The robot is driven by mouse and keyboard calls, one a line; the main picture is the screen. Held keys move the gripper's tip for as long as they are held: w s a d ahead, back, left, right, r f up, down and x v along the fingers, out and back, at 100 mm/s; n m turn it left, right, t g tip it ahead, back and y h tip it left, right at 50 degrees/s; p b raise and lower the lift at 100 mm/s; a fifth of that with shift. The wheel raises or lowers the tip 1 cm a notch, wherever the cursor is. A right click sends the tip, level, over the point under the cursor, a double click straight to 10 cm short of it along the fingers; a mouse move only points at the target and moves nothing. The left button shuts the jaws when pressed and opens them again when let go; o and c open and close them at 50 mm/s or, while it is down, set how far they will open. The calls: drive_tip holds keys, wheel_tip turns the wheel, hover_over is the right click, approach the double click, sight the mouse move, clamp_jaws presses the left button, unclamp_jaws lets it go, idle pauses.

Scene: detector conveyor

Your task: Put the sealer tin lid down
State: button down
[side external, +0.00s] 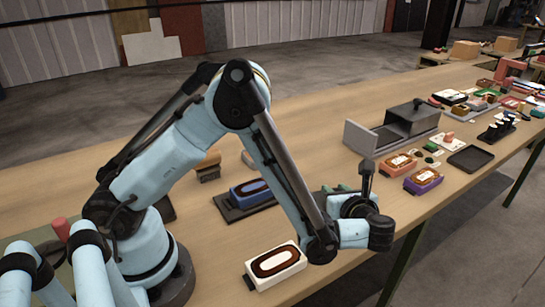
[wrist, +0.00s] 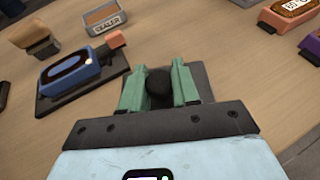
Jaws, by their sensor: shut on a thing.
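My gripper (wrist: 157,72) is shut on the sealer tin lid, its two green fingers on either side of the lid's round black knob (wrist: 158,88). The lid's flat dark grey plate (wrist: 205,82) shows behind the fingers. The side external view shows my gripper (side external: 341,188) low over the right part of the table; the lid is not clearly visible there, and its gap to the table cannot be judged. The sealer tin (wrist: 104,17), an orange and grey box marked SEALER, stands at the top left of the wrist view and behind the blue detector in the side view (side external: 248,159).
A blue detector (side external: 250,191) sits on a dark tray (side external: 232,211), with a brush (side external: 207,166) behind it. A white detector (side external: 275,267) lies near the front edge. Orange (side external: 397,164) and purple (side external: 423,180) detectors and a grey machine (side external: 408,120) stand right. Bare wood surrounds my gripper.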

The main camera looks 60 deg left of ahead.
drive_tip(key=shift+f, duration=2)
drive_tip(key=shift+f, duration=0.1)
drive_tip(key=c, duration=0.8)
unclamp_jaws()
